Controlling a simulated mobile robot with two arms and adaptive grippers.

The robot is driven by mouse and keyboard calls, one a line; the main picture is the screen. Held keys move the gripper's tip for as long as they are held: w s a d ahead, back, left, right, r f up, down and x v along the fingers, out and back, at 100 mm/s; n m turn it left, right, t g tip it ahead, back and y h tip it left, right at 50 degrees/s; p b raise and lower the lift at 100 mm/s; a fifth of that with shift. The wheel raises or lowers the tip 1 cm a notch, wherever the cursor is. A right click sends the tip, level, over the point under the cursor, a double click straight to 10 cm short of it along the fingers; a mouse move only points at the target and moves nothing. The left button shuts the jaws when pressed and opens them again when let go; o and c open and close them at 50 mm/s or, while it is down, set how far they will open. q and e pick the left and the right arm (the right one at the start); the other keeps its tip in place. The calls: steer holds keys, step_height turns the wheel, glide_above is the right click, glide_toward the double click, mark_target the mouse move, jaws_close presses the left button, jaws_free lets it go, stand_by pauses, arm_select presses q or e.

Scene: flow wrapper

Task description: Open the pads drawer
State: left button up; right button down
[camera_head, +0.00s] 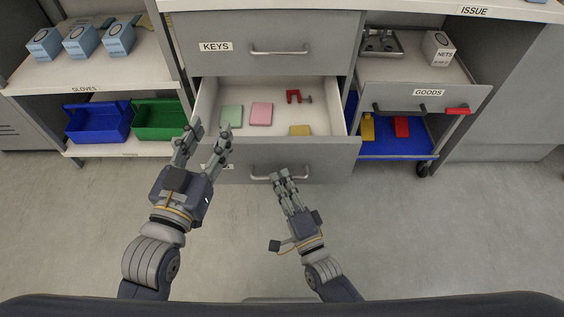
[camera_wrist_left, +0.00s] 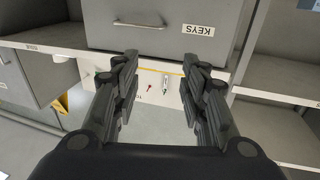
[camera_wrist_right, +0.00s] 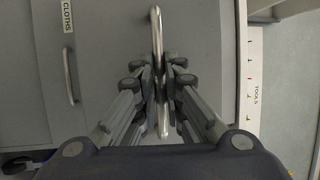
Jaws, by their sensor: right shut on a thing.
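An open grey drawer (camera_head: 330,151) stands out below the KEYS drawer. Its label is mostly hidden behind my left gripper, so I cannot read it. Inside lie a green pad (camera_head: 232,116), a pink pad (camera_head: 261,114), a yellow piece (camera_head: 300,130) and a red clamp-like thing (camera_head: 294,96). My right gripper (camera_head: 280,176) is shut on the drawer's bar handle (camera_head: 300,172); in the right wrist view the handle (camera_wrist_right: 157,35) runs between the fingers. My left gripper (camera_head: 207,136) is open and empty, over the drawer's left front corner in the head view.
The KEYS drawer (camera_head: 330,38) above is shut. At left, shelves hold blue boxes (camera_head: 80,42), a blue bin (camera_head: 98,122) and a green bin (camera_head: 160,120). A CLOTHS label (camera_wrist_right: 69,15) shows in the right wrist view. The front floor (camera_head: 400,230) is clear.

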arm_select(q)
step_height(320, 180, down, 8)
steer(key=s+a+g+y+p, duration=0.1)
steer(key=s+g, duration=0.1)
steer(key=g, duration=0.2)
steer(key=shift+a+r, duration=0.25)
steer(key=shift+a, duration=0.05)
arm_select(e)
steer(key=shift+s+f, duration=0.1)
steer(key=shift+s, duration=2.3)
steer(key=c, duration=1.7)
jaws_free()
steer(key=v, duration=1.2)
arm_select(q)
steer(key=shift+d, duration=0.1)
arm_select(e)
steer(key=shift+s, duration=0.1)
